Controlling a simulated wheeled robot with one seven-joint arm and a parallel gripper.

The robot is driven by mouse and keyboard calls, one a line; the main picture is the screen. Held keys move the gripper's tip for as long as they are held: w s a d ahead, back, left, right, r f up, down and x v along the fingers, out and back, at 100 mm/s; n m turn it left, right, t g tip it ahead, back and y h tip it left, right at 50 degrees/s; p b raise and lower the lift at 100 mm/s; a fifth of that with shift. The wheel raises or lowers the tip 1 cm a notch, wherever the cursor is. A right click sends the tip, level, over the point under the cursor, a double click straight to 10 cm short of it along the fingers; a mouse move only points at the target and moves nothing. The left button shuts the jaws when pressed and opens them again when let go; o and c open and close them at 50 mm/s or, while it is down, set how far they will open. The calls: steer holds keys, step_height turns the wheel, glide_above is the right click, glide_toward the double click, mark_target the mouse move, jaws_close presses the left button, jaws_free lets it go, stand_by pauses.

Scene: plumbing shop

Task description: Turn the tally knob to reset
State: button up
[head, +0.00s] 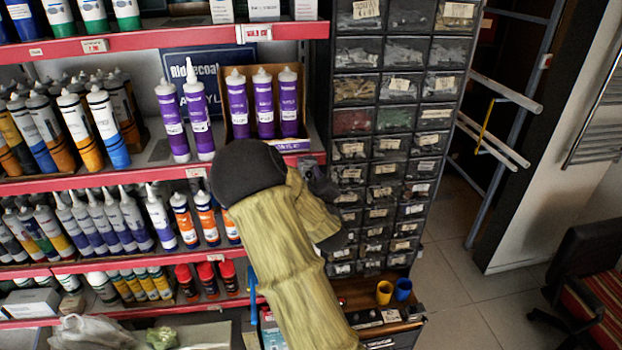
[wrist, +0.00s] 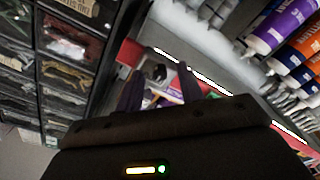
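My gripper (wrist: 160,68) is open in the wrist view, with its two dark purple fingers apart. A small dark rounded part (wrist: 155,73) shows between and beyond the fingertips, in front of the shelf. It may be the tally knob, but it is too small and blurred to tell, and I cannot see whether a finger touches it. In the head view my arm, in yellowish covering, hides most of the gripper. Only a small grey piece shows at the arm's end, beside the shelf edge and the drawer cabinet. No tally knob is clearly visible there.
Red-edged shelves (head: 150,178) with cartridges fill the left. A cabinet of small drawers (head: 400,120) stands close right of my gripper. Purple cartridges (head: 264,103) stand just above it. A yellow cup (head: 384,292) and a blue cup (head: 403,289) stand below.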

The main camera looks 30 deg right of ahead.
jaws_close()
steer(key=shift+f+m+b, duration=0.1)
steer(key=shift+m+b, duration=0.2)
steer(key=shift+b, duration=0.4)
steer(key=shift+m+h+b, duration=0.3)
steer(key=shift+m+b, duration=8.6)
steer(key=shift+b, duration=3.5)
